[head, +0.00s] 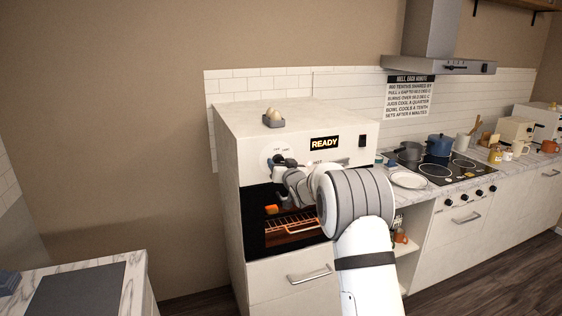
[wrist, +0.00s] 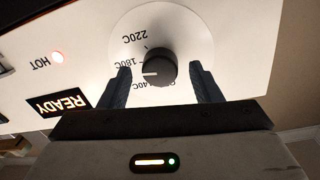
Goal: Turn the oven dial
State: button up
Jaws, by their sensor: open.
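The oven dial (wrist: 158,68) is a round black knob on a white disc, which shows upside down in the wrist view. Its white pointer mark lies between the 140C and 180C labels, nearer 180C. My gripper (wrist: 160,75) is open, with one dark finger on each side of the knob. Small gaps seem to show between fingers and knob; I cannot tell how deep the fingers reach. In the head view my gripper (head: 283,163) is at the upper left of the oven front (head: 349,150) and hides most of the dial.
The oven's READY display (head: 324,142) is lit, and a HOT lamp (wrist: 57,57) glows. Eggs in a small grey holder (head: 273,123) sit on the oven top. A counter (head: 132,270) is at lower left; the stove (head: 440,166) with pots is at right.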

jog(key=shift+w, duration=0.2)
jog(key=c, duration=1)
jog(key=shift+f+b, duration=0.15)
jog(key=shift+b, duration=0.3)
